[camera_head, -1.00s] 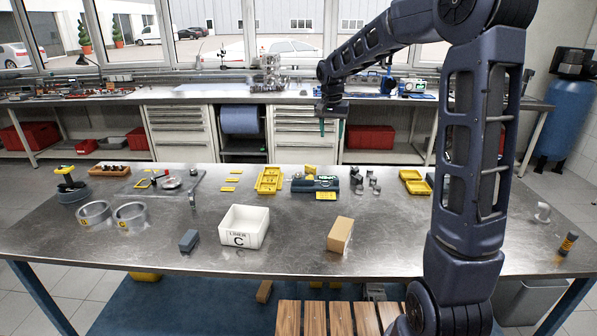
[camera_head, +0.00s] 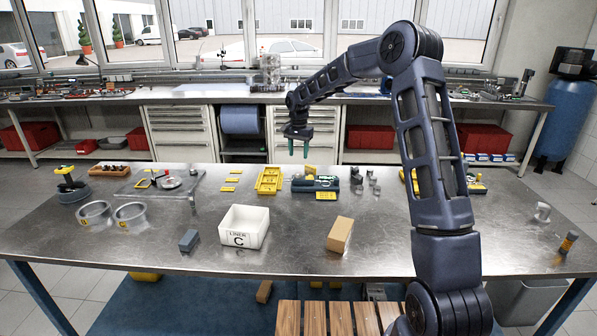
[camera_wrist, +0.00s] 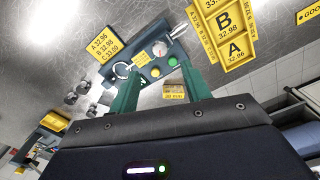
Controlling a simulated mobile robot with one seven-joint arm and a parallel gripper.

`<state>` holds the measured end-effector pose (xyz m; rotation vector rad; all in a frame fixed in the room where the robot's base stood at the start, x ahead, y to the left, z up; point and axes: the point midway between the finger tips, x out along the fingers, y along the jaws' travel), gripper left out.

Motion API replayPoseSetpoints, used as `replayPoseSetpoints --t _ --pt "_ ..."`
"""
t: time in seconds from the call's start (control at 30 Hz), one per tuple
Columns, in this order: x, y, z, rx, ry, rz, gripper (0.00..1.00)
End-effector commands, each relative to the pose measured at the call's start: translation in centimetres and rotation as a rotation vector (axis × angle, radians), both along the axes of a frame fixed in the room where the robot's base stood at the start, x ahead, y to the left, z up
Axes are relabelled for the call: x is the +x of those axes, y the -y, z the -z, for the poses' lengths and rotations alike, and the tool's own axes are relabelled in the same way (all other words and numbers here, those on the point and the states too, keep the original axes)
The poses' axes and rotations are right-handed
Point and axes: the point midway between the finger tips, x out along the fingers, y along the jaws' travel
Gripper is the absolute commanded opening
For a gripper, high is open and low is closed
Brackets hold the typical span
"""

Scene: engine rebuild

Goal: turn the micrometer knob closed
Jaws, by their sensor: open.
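The micrometer (camera_head: 326,180) sits on a dark blue block stand (camera_head: 316,187) at the back middle of the steel bench. In the wrist view the stand (camera_wrist: 147,72) carries the ring-like micrometer frame (camera_wrist: 122,70), and the silver knob (camera_wrist: 179,32) sticks out from its upper right end. My gripper (camera_head: 299,153) is open and empty above the stand, fingers pointing down. In the wrist view its two green fingers (camera_wrist: 160,74) appear on either side of the stand, with the knob beyond the right fingertip. No contact shows.
A yellow marked tray (camera_head: 269,181) lies left of the stand; it also shows in the wrist view (camera_wrist: 235,50). A yellow number card (camera_wrist: 103,44) lies beside the stand. Small metal parts (camera_head: 366,182) stand to its right. A white bin (camera_head: 244,228) and cardboard box (camera_head: 340,234) stand nearer.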

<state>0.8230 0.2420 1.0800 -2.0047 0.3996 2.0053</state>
Motion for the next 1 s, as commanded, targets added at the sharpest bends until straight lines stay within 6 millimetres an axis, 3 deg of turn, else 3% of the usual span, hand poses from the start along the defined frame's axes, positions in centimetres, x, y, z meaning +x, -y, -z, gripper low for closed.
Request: replayPoseSetpoints --t 0.3,0.5,0.97,1.0 --pt "-0.1 0.0 5.5 -0.001 -0.003 -0.002 0.48" --pt "0.0 0.1 7.9 -0.001 0.0 -0.001 0.48" --pt "0.0 0.0 8.9 0.0 0.0 -0.001 0.48" --pt "0.0 0.0 8.9 0.0 0.0 -0.001 0.42"
